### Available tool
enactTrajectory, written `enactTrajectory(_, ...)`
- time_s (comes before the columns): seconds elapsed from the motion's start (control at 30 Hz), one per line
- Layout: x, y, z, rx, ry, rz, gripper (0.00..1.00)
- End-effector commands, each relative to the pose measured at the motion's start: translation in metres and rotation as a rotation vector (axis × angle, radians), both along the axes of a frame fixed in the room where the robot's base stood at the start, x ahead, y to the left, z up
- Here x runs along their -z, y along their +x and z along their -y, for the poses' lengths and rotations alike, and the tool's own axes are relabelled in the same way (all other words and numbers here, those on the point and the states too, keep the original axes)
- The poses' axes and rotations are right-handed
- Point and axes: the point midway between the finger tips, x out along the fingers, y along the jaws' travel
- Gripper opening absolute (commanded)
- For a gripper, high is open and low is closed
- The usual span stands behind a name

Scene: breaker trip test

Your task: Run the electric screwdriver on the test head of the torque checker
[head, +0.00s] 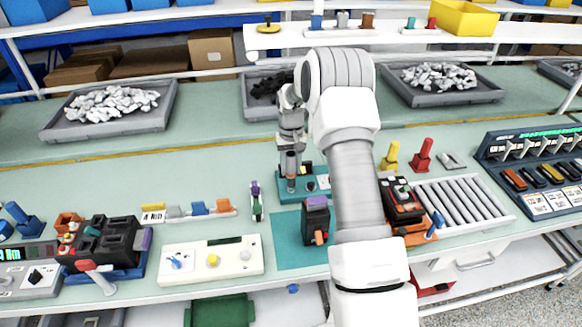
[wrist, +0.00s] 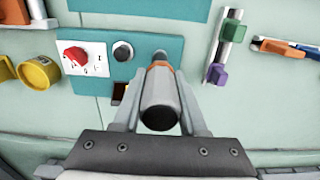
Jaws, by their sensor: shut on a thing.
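In the head view my gripper (head: 291,150) holds the screwdriver (head: 291,168) upright, tip down, over the teal torque checker (head: 317,195). In the wrist view the torque checker (wrist: 105,28) shows a white panel with a red knob (wrist: 76,56) and a dark round button (wrist: 123,51). The screwdriver's tip is over the checker's edge side.
A black and purple block (head: 316,215) stands on a teal mat (head: 288,246) in front. A small stand with green and purple parts (head: 256,203) is to the left. A red and black device (head: 402,202) and a roller track (head: 460,203) lie right.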

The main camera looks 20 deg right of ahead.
Motion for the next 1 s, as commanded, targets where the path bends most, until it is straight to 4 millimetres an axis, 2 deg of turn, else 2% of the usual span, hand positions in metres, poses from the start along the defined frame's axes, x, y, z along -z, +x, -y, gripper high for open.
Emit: enactTrajectory(1.0,0.0055,0.0003,-0.0001,0.0,0.0,0.001,0.0)
